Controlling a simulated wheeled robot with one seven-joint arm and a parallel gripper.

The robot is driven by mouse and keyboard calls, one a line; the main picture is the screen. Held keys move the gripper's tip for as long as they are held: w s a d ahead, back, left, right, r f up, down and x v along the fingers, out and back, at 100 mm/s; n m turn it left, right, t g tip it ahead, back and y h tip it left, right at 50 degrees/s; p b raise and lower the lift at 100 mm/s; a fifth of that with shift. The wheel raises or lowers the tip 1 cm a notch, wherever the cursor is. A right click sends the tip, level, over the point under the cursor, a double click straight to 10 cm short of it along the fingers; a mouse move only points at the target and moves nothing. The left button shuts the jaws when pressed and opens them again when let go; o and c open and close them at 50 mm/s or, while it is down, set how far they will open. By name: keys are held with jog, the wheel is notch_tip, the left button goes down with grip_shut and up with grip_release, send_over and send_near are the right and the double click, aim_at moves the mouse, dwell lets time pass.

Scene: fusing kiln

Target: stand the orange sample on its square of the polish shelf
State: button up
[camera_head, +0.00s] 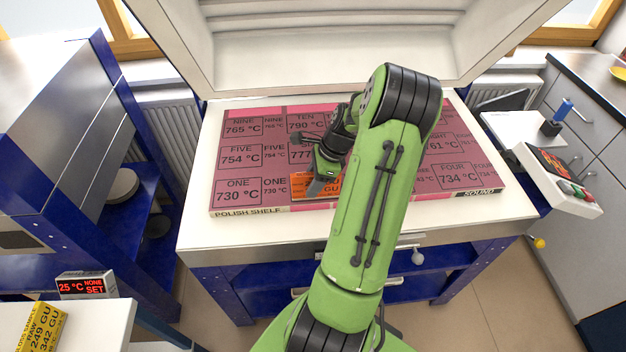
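The polish shelf (248,212) is a wide pink board with dark-printed squares, lying on the white kiln bed. An orange printed patch (300,184) shows in its front row, right of the square ONE (237,191). I cannot tell whether this patch is the orange sample or a coloured square. My gripper (317,187) points down over the patch, its grey tip in front of it. No separate orange sample is clear to see. My arm hides the middle and right-middle of the shelf, and the finger gap cannot be made out.
The white kiln lid (330,60) stands open behind the shelf. A blue cabinet (100,110) is at left, above a temperature display (82,285) and a yellow printed block (42,325). A control box (556,178) with a red display stands at right. The shelf's left squares are clear.

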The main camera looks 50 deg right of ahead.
jog(key=p+v, duration=0.3)
jog(key=v, duration=0.9)
jog(key=shift+d+r, duration=0.1)
jog(key=shift+r, duration=0.1)
jog(key=w+a+r+n+g+h, duration=0.1)
jog(key=w+a+r+n, duration=0.25)
jog(key=a+n, duration=0.4)
jog(key=w+a+r+n+g+h, duration=0.15)
jog(key=a+r+n, duration=0.3)
jog(key=a, duration=0.55)
jog(key=s+a+r+n+t, duration=0.2)
jog(key=s+a+n, duration=0.3)
jog(key=a+n, duration=0.3)
jog(key=s+a+r+n+t, duration=0.2)
jog(key=s+a+n, duration=0.3)
jog(key=a+n, duration=0.2)
jog(key=shift+s+a+r+n+t, duration=0.15)
jog(key=shift+a+r+n+t, duration=0.1)
jog(key=shift+a+n+t, duration=0.25)
jog(key=shift+a, duration=0.2)
jog(key=shift+d, duration=0.2)
